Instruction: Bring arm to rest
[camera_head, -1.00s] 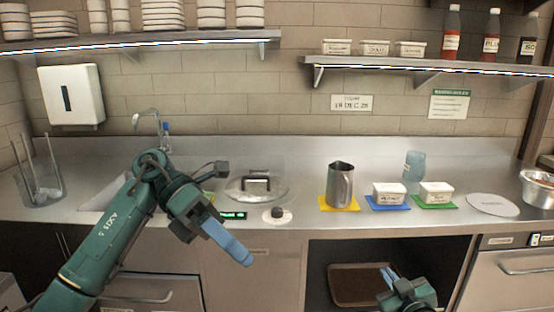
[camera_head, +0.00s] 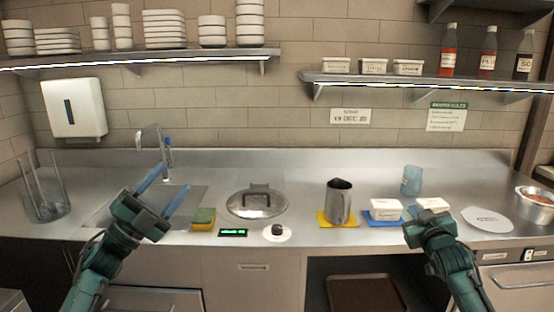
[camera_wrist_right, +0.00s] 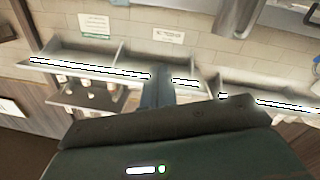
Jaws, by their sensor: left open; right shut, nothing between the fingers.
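My left gripper (camera_head: 165,187) is open and empty above the sink (camera_head: 120,208). Its two blue fingers are spread apart and point up and away. My right gripper (camera_head: 426,224) is at the counter's front edge, in front of a white tub (camera_head: 433,203) and partly covering it. Its fingers are hidden behind its body in the head view. In the right wrist view the blue fingers (camera_wrist_right: 158,88) are together with nothing between them. That view looks toward the shelves and wall.
A metal pitcher (camera_head: 339,203) stands on a yellow mat. Another white tub (camera_head: 385,209) sits on a blue mat, with a blue cup (camera_head: 411,181) behind. A lid (camera_head: 257,203), a sponge (camera_head: 203,218) and a metal bowl (camera_head: 537,207) are on the counter.

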